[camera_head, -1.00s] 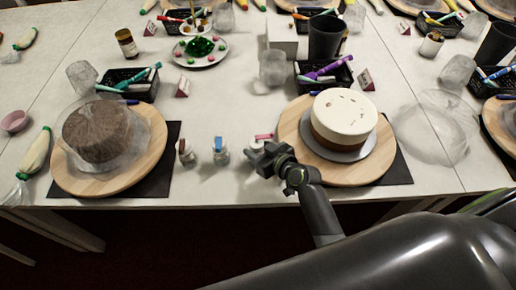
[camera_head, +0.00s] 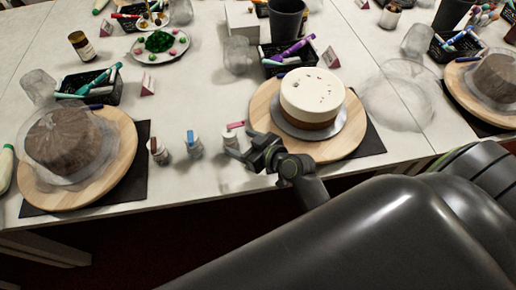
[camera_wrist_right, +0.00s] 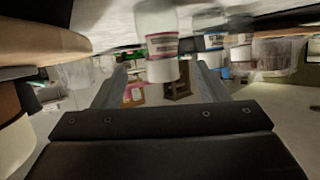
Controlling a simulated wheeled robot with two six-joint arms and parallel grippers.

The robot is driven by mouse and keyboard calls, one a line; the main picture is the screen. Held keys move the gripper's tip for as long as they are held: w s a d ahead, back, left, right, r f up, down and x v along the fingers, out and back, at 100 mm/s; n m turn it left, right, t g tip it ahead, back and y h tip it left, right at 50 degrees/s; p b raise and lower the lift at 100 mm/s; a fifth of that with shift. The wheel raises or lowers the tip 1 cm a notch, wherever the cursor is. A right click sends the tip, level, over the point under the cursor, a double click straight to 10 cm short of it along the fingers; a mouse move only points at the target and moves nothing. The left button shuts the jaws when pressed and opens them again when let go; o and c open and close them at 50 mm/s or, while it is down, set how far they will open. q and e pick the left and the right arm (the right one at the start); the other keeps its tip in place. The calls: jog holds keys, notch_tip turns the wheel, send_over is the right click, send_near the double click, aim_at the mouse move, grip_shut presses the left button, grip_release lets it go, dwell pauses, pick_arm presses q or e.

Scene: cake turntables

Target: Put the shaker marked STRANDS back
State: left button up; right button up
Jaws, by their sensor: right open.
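Three small shakers stand in a row at the table's front: one with a brown top (camera_head: 159,152), one with a blue top (camera_head: 193,144) and one with a pink top (camera_head: 233,134). Their markings are too small to read, so I cannot tell which says STRANDS. My right gripper (camera_head: 246,156) is open beside the pink-topped shaker. In the right wrist view, which looks upside down, a shaker with a red-edged label (camera_wrist_right: 162,45) shows ahead between the open fingers (camera_wrist_right: 160,84). A blue-labelled shaker (camera_wrist_right: 214,42) shows beyond it. My left gripper is not in view.
A white-and-brown cake (camera_head: 312,98) stands on a round wooden turntable (camera_head: 262,112) right of my gripper. A covered brown cake (camera_head: 62,140) is at left. Black baskets of pens (camera_head: 90,88) stand behind. A clear cover (camera_head: 398,95) lies at right.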

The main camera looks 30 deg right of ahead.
jog(key=v, duration=0.6)
jog(key=shift+s+r, duration=0.15)
jog(key=shift+s, duration=0.15)
jog(key=shift+d, duration=0.15)
jog(key=s+d+f+m+g+h, duration=0.25)
jog(key=s+d+g, duration=0.25)
jog(key=s, duration=0.4)
jog(key=s+d+f+m+g+h, duration=0.2)
jog(key=s+d+g+h, duration=0.3)
jog(key=s, duration=0.5)
notch_tip(320, 180, down, 23)
jog(key=d+y, duration=0.1)
jog(key=d, duration=0.1)
jog(key=s+a+f+g, duration=0.1)
jog(key=s+f, duration=1.4)
jog(key=f, duration=0.1)
jog(key=shift+f, duration=0.35)
